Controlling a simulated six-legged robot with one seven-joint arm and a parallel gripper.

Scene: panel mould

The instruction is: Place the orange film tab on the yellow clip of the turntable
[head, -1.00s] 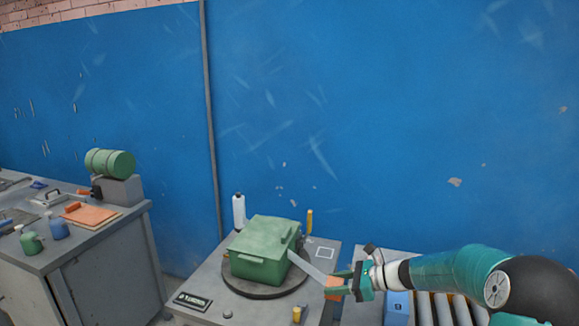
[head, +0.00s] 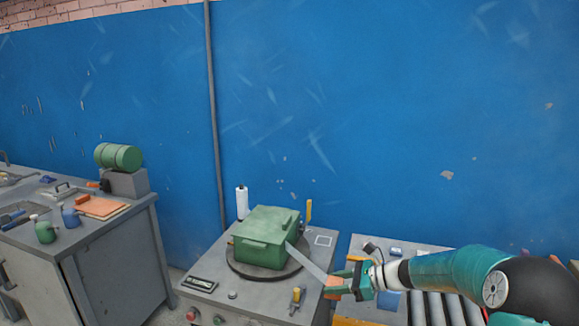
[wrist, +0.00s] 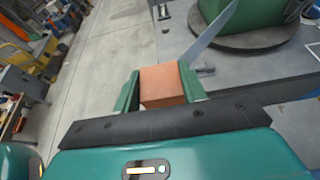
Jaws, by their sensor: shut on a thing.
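My gripper (head: 343,284) is shut on the orange film tab (head: 333,281), which shows as an orange block (wrist: 162,84) between the two green fingers in the wrist view. A pale grey film strip (head: 309,264) runs from the tab's side up to the green box (head: 266,240). The box sits on the dark round turntable (head: 240,268). A small yellow piece (head: 297,295) stands near the table's front right, and a thin yellow upright (head: 309,209) stands behind the box. I cannot tell which is the clip. The tab is apart from both.
A white bottle (head: 242,203) stands behind the box at left. A roller bed (head: 440,308) lies under my arm at right. A bench (head: 85,250) with bottles and orange sheets (head: 101,207) stands at left. Clear floor (wrist: 110,50) shows in the wrist view.

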